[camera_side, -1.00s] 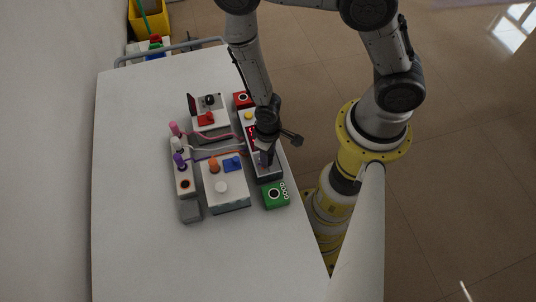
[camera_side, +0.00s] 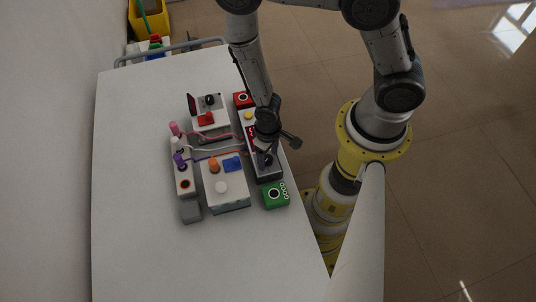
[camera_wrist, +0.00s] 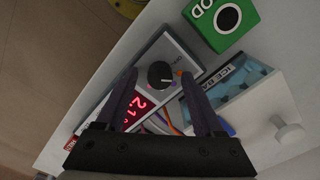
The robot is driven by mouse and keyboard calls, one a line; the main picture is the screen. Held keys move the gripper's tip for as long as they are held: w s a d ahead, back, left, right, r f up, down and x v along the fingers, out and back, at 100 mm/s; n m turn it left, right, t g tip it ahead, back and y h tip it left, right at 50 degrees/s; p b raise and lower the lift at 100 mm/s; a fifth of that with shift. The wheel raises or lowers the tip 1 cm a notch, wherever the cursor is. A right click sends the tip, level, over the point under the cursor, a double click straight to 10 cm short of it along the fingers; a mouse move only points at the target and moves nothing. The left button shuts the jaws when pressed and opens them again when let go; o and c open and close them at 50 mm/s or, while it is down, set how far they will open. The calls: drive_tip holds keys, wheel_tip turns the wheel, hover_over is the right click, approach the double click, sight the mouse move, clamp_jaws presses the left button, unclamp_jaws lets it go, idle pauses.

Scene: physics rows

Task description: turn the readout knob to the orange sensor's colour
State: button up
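The readout knob (camera_wrist: 160,74) is black and round, with a pale pointer line. It sits at the end of the readout box (camera_wrist: 178,50), beside a red lit display (camera_wrist: 138,106). An orange mark (camera_wrist: 178,73) shows by the knob's right edge. In the side view the knob (camera_side: 268,160) shows just below my gripper (camera_side: 264,146). In the wrist view my gripper (camera_wrist: 160,76) is open, its two dark fingers apart on either side of the knob, with nothing held. The orange sensor (camera_side: 214,165) stands upright at the white ice-bath box (camera_side: 226,200).
A green box (camera_side: 275,194) stands close to the readout's near end, a red box (camera_side: 242,99) at its far end. A rack (camera_side: 184,184) with pink, white and purple sensors stands left. Cables cross the middle. The near table (camera_side: 190,265) is clear.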

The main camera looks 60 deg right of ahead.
sight(267, 157)
wheel_tip(267, 157, up, 14)
idle(0.8)
drive_tip(key=shift+f, duration=0.1)
drive_tip(key=w+d+r+m+t, duration=0.1)
drive_tip(key=w+d+r+t, duration=0.2)
drive_tip(key=r, duration=0.7)
drive_tip(key=w+d+r+t, duration=0.1)
drive_tip(key=w+r+t, duration=0.25)
drive_tip(key=r, duration=0.65)
drive_tip(key=s+d+r, duration=0.3)
drive_tip(key=s+r, duration=0.2)
drive_tip(key=r, duration=0.4)
drive_tip(key=s+n, duration=0.2)
drive_tip(key=s, duration=0.6)
drive_tip(key=shift+s+d+g, duration=0.2)
drive_tip(key=shift+d+g, duration=0.1)
drive_tip(key=shift+g, duration=0.15)
